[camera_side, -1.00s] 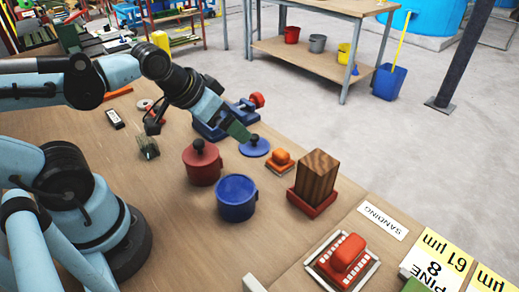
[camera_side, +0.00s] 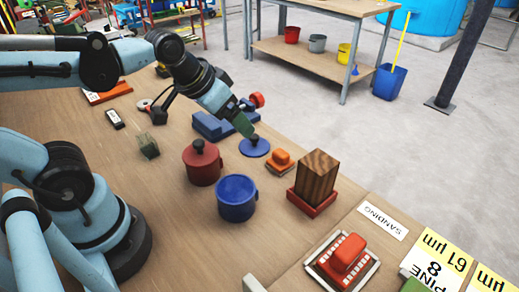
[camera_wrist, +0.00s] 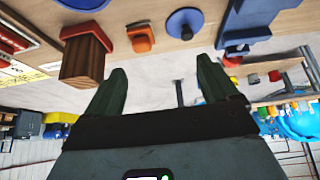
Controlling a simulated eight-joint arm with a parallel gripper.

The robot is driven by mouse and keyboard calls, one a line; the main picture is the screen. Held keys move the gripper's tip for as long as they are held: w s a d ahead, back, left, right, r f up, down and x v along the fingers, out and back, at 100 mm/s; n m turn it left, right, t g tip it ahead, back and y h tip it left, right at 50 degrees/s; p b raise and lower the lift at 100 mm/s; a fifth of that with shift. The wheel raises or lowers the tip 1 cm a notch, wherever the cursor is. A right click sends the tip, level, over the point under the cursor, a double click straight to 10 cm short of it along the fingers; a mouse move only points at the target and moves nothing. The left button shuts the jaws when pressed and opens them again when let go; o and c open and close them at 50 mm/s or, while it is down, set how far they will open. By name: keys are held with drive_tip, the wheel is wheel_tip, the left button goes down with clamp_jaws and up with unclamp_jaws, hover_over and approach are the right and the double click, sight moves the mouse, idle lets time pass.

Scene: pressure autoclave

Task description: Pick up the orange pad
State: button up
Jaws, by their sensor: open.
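The orange pad (camera_side: 280,161) is a small orange block with a raised grip on top. It rests on the wooden bench between the blue lid (camera_side: 254,147) and the wooden block. In the wrist view the orange pad (camera_wrist: 141,40) shows at the top, beyond the fingertips and left of centre. My gripper (camera_side: 245,126) has green fingers and hangs above and behind the blue lid, to the left of the pad and apart from it. In the wrist view my gripper (camera_wrist: 160,72) is open, with nothing between its fingers.
A red pot (camera_side: 202,166) and a blue pot (camera_side: 237,200) stand left of the pad. A wooden block (camera_side: 318,176) stands in a red base to its right. A red sanding pad (camera_side: 348,254) sits in a tray in front. A blue vise (camera_side: 210,127) is behind.

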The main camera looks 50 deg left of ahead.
drive_tip(key=w+d+r+g, duration=0.1)
drive_tip(key=w+d+g, duration=0.15)
drive_tip(key=w, duration=0.25)
drive_tip(key=g, duration=0.4)
hover_over(281, 152)
wheel_tip(281, 152, down, 3)
drive_tip(key=shift+w+f, duration=0.1)
drive_tip(key=shift+f, duration=5.95)
drive_tip(key=c, duration=1.1)
